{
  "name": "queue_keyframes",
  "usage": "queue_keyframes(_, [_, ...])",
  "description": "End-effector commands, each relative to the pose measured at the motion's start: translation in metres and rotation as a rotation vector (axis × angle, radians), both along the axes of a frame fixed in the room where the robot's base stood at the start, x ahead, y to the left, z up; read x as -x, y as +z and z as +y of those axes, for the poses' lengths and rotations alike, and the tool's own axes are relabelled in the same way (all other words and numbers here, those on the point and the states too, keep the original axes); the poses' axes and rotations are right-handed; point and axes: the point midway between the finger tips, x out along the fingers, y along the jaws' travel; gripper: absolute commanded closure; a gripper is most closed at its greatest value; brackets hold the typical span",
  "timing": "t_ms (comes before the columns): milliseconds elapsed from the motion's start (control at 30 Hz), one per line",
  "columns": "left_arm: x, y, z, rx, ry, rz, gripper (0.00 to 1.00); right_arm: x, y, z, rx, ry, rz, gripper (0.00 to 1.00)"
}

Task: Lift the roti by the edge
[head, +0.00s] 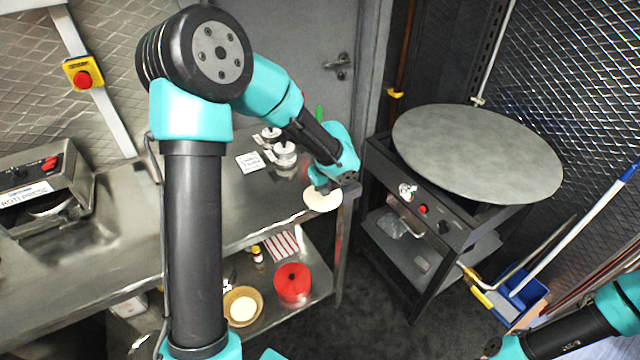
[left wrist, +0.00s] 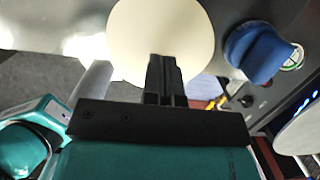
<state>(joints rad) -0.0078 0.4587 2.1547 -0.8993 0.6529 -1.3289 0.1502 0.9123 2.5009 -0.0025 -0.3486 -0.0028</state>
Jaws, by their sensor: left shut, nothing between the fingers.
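The roti (head: 322,199) is a pale round disc at the right end of the steel table, by its front corner. My left gripper (head: 323,188) is right at the roti, its fingers partly hidden by the arm. In the left wrist view the roti (left wrist: 160,32) fills the top middle. The shut fingers of the left gripper (left wrist: 165,62) overlap its near edge in the picture, with nothing between them. Whether they touch the roti I cannot tell. My right arm's end (head: 493,346) shows small at the lower right; its fingers are not clear.
A large round griddle (head: 478,152) on a dark stand is to the right, across a gap from the table (head: 215,207). Lidded jars (head: 285,154) and a white card (head: 249,163) stand behind. A blue object (left wrist: 258,52) is beside the roti. A red container (head: 292,282) sits on the lower shelf.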

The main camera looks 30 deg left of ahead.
Motion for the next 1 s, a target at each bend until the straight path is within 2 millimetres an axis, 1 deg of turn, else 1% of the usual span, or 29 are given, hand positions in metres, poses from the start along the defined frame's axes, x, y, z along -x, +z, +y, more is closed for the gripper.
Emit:
queue_keyframes(33, [0.005,0.000,-0.010,0.000,-0.006,0.001,1.00,0.000,0.000,0.000,0.000,0.000,0.000,1.00])
queue_keyframes(200, [0.021,0.000,-0.039,-0.001,-0.007,0.001,1.00,0.000,0.000,0.000,0.000,0.000,0.000,1.00])
queue_keyframes(300, [0.030,0.000,-0.054,0.000,-0.006,0.001,1.00,0.000,0.000,0.000,0.000,0.000,0.000,1.00])
queue_keyframes(433, [0.039,0.000,-0.069,0.000,-0.003,0.000,1.00,0.000,0.000,0.000,0.000,0.000,0.000,1.00])
queue_keyframes(600, [0.044,0.000,-0.078,0.000,-0.001,-0.001,1.00,0.000,0.000,0.000,0.000,0.000,0.000,1.00])
queue_keyframes(900, [0.044,0.000,-0.078,-0.001,-0.001,0.000,1.00,0.000,0.000,0.000,0.000,0.000,0.000,1.00])
queue_keyframes(1000, [0.044,0.000,-0.082,-0.007,-0.010,-0.002,1.00,0.000,0.000,0.000,0.000,0.000,0.000,1.00])
